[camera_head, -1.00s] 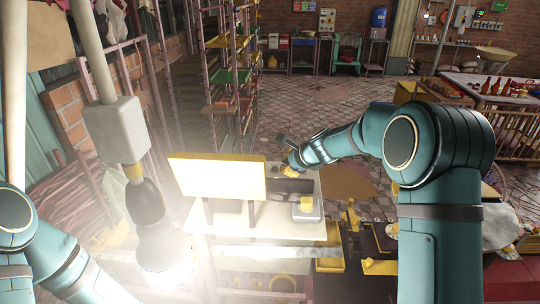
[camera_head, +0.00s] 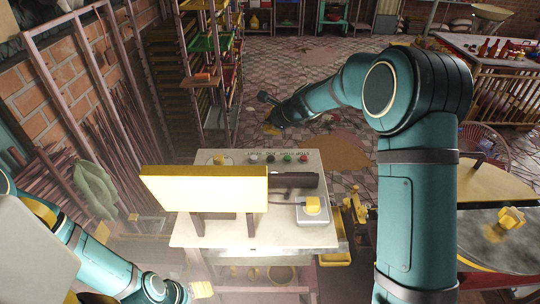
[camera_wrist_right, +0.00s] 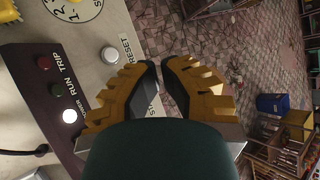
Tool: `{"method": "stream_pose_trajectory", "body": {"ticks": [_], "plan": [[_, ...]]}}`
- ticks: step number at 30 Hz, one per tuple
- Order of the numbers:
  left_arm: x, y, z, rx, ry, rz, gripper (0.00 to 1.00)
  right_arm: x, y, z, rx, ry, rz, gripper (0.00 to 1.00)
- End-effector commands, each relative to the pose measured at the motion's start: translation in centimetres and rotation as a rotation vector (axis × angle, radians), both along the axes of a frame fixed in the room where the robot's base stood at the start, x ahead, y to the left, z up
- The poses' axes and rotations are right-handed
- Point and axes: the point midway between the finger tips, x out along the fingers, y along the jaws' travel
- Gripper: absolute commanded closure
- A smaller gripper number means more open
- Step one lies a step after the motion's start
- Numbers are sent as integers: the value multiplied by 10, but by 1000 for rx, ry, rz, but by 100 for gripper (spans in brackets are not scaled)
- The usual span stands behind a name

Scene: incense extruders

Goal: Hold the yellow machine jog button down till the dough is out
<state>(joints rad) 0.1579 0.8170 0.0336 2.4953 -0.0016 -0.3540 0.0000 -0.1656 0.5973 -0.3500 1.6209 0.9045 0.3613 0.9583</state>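The yellow-topped machine (camera_head: 204,190) stands in the middle of the head view. Behind its yellow block is a pale control panel (camera_head: 235,172) with a row of small buttons (camera_head: 270,158). Their lettering is upside down, so I cannot tell which is jog. The wrist view shows a white button (camera_wrist_right: 113,55) marked RESET. My right gripper (camera_head: 270,119) is beyond the panel's far edge. Its tips (camera_wrist_right: 160,64) are close together with a narrow gap, holding nothing. My left gripper (camera_head: 202,289) is mostly out of frame at the bottom. No dough is clearly seen.
A grey box with a yellow knob (camera_head: 312,205) sits at the machine's right front. A shelf rack (camera_head: 205,45) stands behind left, and a round-ended table (camera_head: 500,240) is at right.

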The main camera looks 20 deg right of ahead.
Motion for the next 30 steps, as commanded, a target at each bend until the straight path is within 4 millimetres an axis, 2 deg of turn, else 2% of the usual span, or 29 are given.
{"method": "stream_pose_trajectory", "body": {"ticks": [8, 14, 17, 24, 30], "plan": [[0, 0, -3, 0, -1, 0, 34, 0, 0, -4, 0, 0, 0, 100], [0, 0, -14, 1, -1, 3, 34, 0, -1, -20, 0, 1, -1, 100], [0, 0, -22, 1, -1, 4, 34, 0, 0, -32, 1, 1, -2, 100], [0, -1, -56, 6, 0, 6, 34, 0, 0, -65, 0, 0, 0, 100], [1, -2, -75, 9, 0, 7, 34, 0, 0, -85, 0, 0, 0, 100]]}}
